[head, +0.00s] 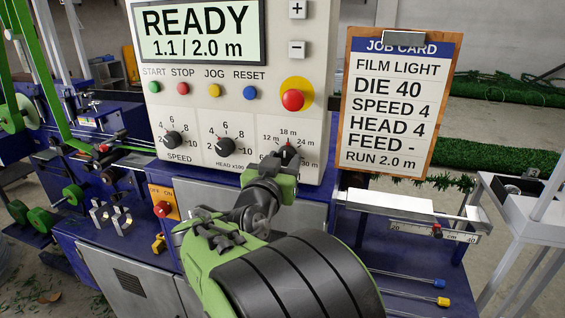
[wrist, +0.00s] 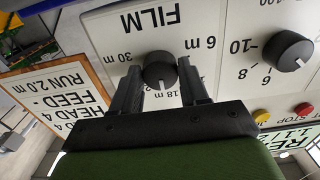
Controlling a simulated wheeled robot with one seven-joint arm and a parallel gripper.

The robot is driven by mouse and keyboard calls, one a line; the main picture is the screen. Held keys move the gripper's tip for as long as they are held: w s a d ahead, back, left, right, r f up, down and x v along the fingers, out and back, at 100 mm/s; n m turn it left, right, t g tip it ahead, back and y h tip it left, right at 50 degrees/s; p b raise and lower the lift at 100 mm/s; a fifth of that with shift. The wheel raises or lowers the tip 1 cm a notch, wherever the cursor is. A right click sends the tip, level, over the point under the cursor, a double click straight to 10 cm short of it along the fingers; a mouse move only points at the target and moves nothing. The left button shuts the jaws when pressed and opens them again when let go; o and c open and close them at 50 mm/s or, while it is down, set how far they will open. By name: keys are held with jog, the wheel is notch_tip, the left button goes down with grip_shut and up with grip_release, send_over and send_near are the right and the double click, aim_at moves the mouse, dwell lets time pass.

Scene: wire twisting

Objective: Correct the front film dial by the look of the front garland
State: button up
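The film dial (head: 288,152) is a black knob at the lower right of the white control panel (head: 318,110). It also shows upside down in the wrist view (wrist: 160,68), with marks including 6 m, 18 m and 30 m; its pointer seems near 18 m. My gripper (head: 270,165) is at this dial. In the wrist view its two dark fingers (wrist: 158,82) stand on either side of the knob with gaps visible, so it looks open. A thin green garland (head: 445,182) runs behind the job card's lower edge; its fine look is too small to judge.
The job card (head: 392,105) hangs right of the panel. The display (head: 198,32) reads READY, 1.1 / 2.0 m. The speed dial (head: 173,139), head dial (head: 222,147) and red button (head: 293,99) are close by. A scale rail (head: 430,229) lies at right.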

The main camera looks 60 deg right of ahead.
jog(key=c, duration=0.6)
jog(key=shift+o, duration=0.2)
jog(key=shift+n, duration=0.3)
jog(key=n, duration=0.4)
jog(key=n+p, duration=0.1)
jog(key=n, duration=0.4)
jog(key=shift+s, duration=0.1)
jog(key=o, duration=1.1)
jog(key=shift+c, duration=0.2)
